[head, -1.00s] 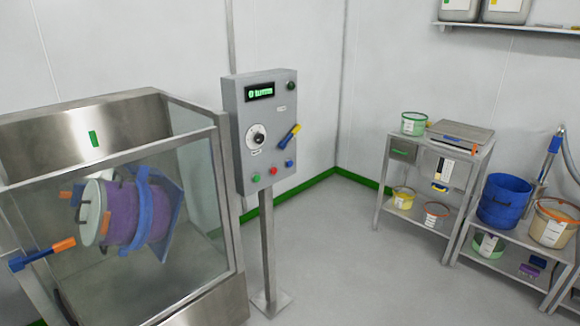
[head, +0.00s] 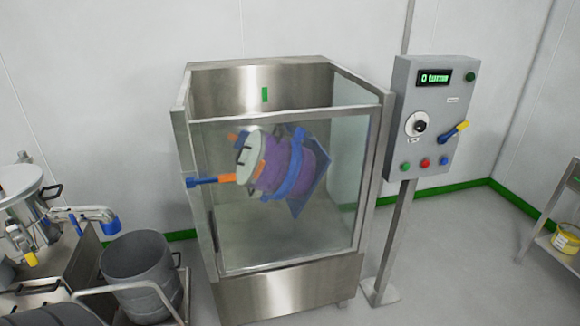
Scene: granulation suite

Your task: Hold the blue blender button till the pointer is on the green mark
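The blue button (head: 443,160) is at the lower right of the grey control panel (head: 456,110), beside a red button (head: 424,162) and a green button (head: 405,166). The panel display (head: 434,77) reads what looks like "0 turns" in green. The blender drum (head: 272,165), purple with a pale lid and blue band, sits tilted inside the glass-fronted cabinet. An orange-tipped blue bar (head: 204,181) points right from the cabinet's left side; I cannot tell whether it is the pointer. The green mark (head: 265,95) is on the steel back wall, above the drum. Neither gripper is in view.
The panel also has a dial (head: 416,124), a yellow-and-blue lever (head: 455,132) and a dark green knob (head: 470,76). A steel cabinet (head: 285,287) surrounds the drum. A grey bucket (head: 140,272) and steel equipment stand at left. Floor right of the post is clear.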

